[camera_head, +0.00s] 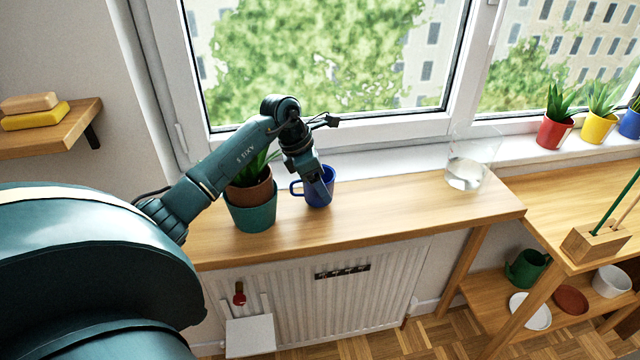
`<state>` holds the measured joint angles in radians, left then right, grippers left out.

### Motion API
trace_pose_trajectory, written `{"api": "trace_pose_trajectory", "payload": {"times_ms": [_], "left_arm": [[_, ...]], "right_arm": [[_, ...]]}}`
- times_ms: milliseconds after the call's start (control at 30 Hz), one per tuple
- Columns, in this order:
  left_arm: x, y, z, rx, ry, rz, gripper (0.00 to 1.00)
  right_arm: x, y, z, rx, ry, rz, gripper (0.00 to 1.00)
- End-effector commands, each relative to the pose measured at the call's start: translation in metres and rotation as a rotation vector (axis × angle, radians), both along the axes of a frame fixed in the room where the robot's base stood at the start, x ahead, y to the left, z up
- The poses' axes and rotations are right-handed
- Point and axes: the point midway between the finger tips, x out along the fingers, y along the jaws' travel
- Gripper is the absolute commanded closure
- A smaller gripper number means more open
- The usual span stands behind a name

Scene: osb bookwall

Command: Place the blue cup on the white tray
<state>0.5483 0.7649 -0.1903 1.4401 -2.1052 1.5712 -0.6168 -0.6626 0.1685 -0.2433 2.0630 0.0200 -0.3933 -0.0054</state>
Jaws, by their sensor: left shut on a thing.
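The blue cup (329,186) is upright at the wooden counter below the window, its handle to the left. My left gripper (319,188) comes down from above and is shut on the cup, covering part of its front. I cannot tell whether the cup's base touches the counter. A flat white square surface (250,336) low in front of the radiator may be the white tray; it looks empty. My right gripper is not in view.
A potted plant in a teal pot (254,216) stands just left of the cup, partly behind my left arm. A clear glass container (467,172) stands at the counter's right. The wooden counter (400,206) is bare between. Red, yellow and blue pots line the sill.

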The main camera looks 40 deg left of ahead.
Motion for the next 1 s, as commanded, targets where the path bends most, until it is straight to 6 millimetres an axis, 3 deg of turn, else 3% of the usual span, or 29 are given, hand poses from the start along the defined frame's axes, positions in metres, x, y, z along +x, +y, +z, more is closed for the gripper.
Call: {"api": "trace_pose_trajectory", "payload": {"times_ms": [100,433,467,500,733,1000], "left_arm": [[-0.001,-0.001,-0.014,-0.001,0.001,-0.001,0.58],[0.000,0.000,-0.018,0.001,-0.001,-0.001,0.58],[0.000,0.000,-0.018,0.000,0.000,-0.001,0.32],[0.000,0.000,-0.017,0.000,-0.001,-0.001,0.29],[0.000,0.000,-0.017,0.000,0.000,-0.001,0.11],[0.000,-0.001,-0.014,0.000,0.000,-0.001,0.11]], "right_arm": [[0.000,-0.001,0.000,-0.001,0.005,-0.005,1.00],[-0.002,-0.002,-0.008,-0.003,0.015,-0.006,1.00],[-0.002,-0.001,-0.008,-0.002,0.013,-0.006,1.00],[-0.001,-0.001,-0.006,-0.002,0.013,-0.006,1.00],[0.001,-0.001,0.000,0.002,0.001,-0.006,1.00],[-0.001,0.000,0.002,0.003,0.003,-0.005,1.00]]}}
